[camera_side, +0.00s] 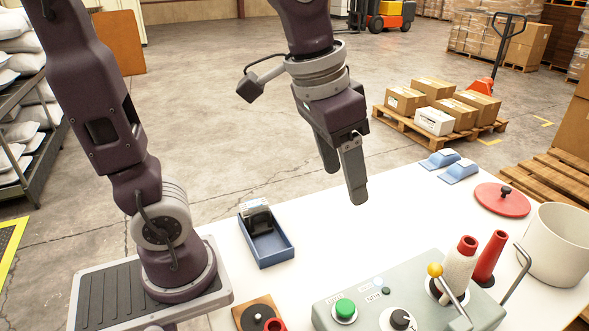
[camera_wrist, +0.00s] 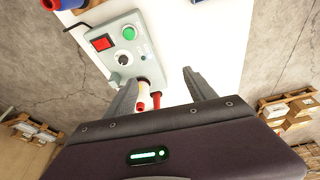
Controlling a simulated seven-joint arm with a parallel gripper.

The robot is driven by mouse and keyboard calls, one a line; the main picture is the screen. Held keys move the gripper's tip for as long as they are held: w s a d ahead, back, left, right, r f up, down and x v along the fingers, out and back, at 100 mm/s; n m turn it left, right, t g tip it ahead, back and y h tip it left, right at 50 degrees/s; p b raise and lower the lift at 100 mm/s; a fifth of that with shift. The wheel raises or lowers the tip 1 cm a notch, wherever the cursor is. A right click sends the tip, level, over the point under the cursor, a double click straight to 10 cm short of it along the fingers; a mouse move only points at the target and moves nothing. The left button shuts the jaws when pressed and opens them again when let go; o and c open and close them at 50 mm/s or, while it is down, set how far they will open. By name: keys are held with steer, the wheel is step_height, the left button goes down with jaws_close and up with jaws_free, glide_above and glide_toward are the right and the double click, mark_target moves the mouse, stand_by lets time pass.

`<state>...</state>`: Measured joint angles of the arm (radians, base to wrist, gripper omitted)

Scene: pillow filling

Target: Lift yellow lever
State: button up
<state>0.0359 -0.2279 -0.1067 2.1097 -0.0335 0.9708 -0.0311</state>
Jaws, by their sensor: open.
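The yellow lever (camera_side: 435,269) has a yellow ball on a thin metal rod. It rises from the grey-green control box (camera_side: 350,296), next to a white cone with a red top (camera_side: 458,265). My gripper (camera_side: 345,187) is open and empty, above the white table and higher than the lever, up and to its left in the side view. In the wrist view the control box (camera_wrist: 112,28) lies beyond the open fingers (camera_wrist: 160,90). I cannot make out the yellow ball there; the left finger may hide it.
The box carries a green button (camera_side: 344,308) and a black knob (camera_side: 401,319). A red cone (camera_side: 489,256), a bent metal rod (camera_side: 516,275) and a white bin (camera_side: 557,245) stand to the lever's right. A blue tray (camera_side: 266,244) sits left. The mid-table is clear.

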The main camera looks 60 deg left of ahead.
mark_target(449, 296)
steer(key=s+a+t, duration=0.1)
steer(key=s+a, duration=0.2)
steer(key=s, duration=0.3)
steer(key=shift+f+n, duration=0.15)
steer(key=shift+n, duration=0.25)
